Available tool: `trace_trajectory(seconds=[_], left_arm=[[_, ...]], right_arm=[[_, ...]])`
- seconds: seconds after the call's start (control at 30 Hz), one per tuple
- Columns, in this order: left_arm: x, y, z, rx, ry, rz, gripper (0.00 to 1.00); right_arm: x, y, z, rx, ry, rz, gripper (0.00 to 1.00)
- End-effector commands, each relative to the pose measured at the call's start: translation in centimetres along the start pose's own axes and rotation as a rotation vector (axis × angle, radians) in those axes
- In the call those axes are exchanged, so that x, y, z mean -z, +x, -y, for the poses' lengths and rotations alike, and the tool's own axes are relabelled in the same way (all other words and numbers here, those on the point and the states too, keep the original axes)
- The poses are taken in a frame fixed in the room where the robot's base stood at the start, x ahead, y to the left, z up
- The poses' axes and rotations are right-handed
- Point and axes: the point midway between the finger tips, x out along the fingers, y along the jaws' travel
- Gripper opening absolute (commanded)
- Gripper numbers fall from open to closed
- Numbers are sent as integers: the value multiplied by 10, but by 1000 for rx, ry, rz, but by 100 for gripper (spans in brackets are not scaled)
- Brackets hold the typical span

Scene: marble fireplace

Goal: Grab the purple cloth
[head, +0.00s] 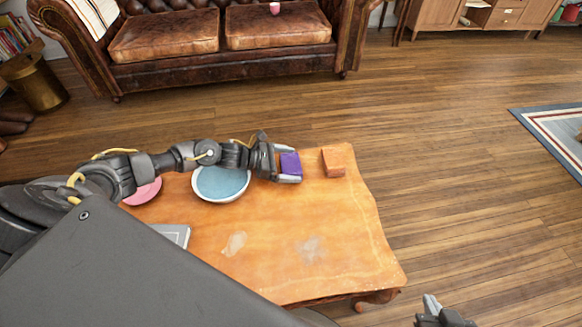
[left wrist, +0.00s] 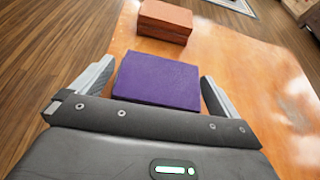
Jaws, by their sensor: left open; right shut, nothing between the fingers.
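The purple cloth (head: 291,164) is a small folded block on the wooden table. It lies between the open fingers of my left gripper (head: 288,164) in the head view. In the left wrist view the purple cloth (left wrist: 158,80) sits between the two fingers of the left gripper (left wrist: 156,88), with a gap visible on the right side; contact on the left is unclear. My right gripper (head: 435,308) is at the bottom right of the head view, off the table, shut and empty, partly cut off by the frame edge.
An orange-brown block (head: 333,162) sits just right of the cloth, also in the wrist view (left wrist: 165,21). A blue bowl (head: 221,183), a pink plate (head: 144,192) and a grey flat item (head: 175,234) are on the table (head: 340,235). The table's front right is clear.

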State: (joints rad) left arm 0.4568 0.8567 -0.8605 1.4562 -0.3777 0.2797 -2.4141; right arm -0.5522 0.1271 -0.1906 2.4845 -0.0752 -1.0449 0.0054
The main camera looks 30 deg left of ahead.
Motion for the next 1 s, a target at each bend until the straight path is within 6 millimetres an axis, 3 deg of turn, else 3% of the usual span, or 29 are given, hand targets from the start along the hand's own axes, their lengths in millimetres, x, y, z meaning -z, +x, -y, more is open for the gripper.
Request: trace_trajectory(seconds=[0.33, 0.6, 1.0], left_arm=[[0, 8, 0, 0, 1, 0, 100], [0, 8, 0, 0, 1, 0, 68], [-11, 3, -1, -1, 2, 1, 68]], right_arm=[[5, 0, 2, 6, -4, -25, 0], [5, 0, 2, 6, -4, -23, 0], [2, -2, 0, 1, 0, 10, 0]])
